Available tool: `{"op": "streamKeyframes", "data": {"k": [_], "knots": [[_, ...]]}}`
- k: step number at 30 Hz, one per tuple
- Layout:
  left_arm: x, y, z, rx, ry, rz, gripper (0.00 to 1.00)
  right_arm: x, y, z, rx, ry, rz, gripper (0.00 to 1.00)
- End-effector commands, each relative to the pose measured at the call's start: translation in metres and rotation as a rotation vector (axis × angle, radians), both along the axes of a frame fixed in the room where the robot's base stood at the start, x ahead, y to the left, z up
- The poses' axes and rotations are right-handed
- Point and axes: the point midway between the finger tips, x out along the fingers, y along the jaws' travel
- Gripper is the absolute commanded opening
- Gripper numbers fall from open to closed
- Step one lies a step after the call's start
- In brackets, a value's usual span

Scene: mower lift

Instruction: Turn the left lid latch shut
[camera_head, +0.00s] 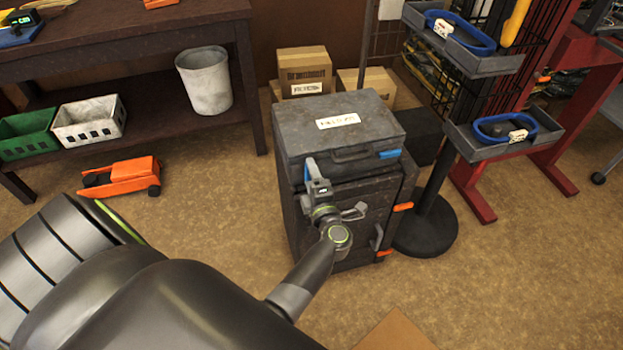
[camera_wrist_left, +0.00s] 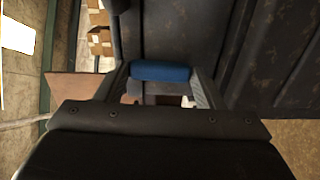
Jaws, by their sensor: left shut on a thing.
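A dark, worn metal cabinet (camera_head: 345,225) stands on the floor, with a grey lid box (camera_head: 305,120) on top, its lid down. The left lid latch (camera_head: 309,167) is a blue piece at the box's front left corner, partly hidden by my gripper; it looks upright in the head view. My left gripper (camera_head: 319,186) is shut on it. In the left wrist view the blue latch (camera_wrist_left: 160,72) lies across between the two fingers. The blue right latch (camera_head: 390,154) lies level at the front right. My right gripper is not in view.
A black stand (camera_head: 430,200) with grey trays is close on the cabinet's right. Cardboard boxes (camera_head: 303,71) stand behind it. A workbench (camera_head: 130,35), a grey bucket (camera_head: 205,82) and an orange jack-like object (camera_head: 122,177) are to the left. The floor in front is mostly free.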

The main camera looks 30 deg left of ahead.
Motion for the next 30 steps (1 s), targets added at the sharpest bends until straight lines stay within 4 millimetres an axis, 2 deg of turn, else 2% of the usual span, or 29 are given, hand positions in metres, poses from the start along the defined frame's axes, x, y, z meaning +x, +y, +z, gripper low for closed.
{"op": "streamKeyframes", "data": {"k": [20, 21, 26, 30], "knots": [[-0.0001, -0.0004, -0.0007, -0.043, -0.047, -0.001, 0.39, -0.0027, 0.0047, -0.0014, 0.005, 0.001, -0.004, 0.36], [-0.0001, -0.0004, -0.0006, -0.043, -0.047, -0.001, 0.64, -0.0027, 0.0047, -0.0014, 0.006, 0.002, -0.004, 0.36], [-0.0001, -0.0003, -0.0005, -0.042, -0.047, 0.000, 0.84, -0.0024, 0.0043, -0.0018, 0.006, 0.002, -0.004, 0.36], [-0.0001, -0.0002, -0.0003, -0.041, -0.046, 0.000, 0.84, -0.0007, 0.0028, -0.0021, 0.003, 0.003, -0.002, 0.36]]}}
